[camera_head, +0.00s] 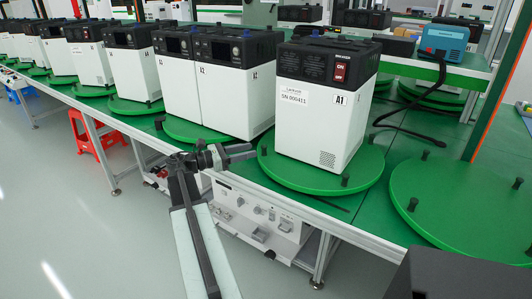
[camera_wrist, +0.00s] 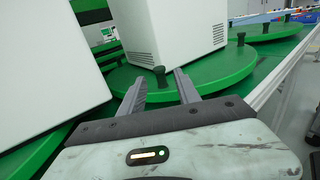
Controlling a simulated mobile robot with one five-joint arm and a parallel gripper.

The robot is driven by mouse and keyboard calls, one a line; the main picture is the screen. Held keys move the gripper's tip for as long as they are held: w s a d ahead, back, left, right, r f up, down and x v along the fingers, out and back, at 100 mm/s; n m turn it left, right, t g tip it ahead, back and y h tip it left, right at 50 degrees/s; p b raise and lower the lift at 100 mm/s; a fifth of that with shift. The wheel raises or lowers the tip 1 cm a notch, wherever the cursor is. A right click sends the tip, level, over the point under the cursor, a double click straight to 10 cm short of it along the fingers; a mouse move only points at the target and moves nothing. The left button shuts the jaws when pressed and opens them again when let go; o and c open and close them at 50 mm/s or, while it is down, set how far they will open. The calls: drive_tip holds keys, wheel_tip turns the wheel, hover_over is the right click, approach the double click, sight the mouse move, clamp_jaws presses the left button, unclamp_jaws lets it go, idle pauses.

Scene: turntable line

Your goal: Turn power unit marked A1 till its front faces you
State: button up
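Power unit A1 (camera_head: 315,120) is a white box with a black top, upright on a green round turntable (camera_head: 300,178) with black pegs. The side toward the head camera bears a red switch, a serial label and a vent; the A1 mark is by its right edge. In the wrist view the white box (camera_wrist: 168,32) shows only its lower part. My gripper (camera_head: 250,152) is at the turntable's left edge. In the wrist view its fingers (camera_wrist: 161,88) are apart, with a black peg (camera_wrist: 160,74) between and just beyond their tips. I cannot tell whether they touch it.
Unit A2 (camera_head: 235,90) stands close on the left, with more units in a row beyond. An empty turntable (camera_head: 460,200) lies to the right. A black cable (camera_head: 425,100) runs from a blue device (camera_head: 443,42) behind.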

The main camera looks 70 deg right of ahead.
sight(265, 146)
drive_tip(key=x, duration=0.7)
clamp_jaws()
idle(1.2)
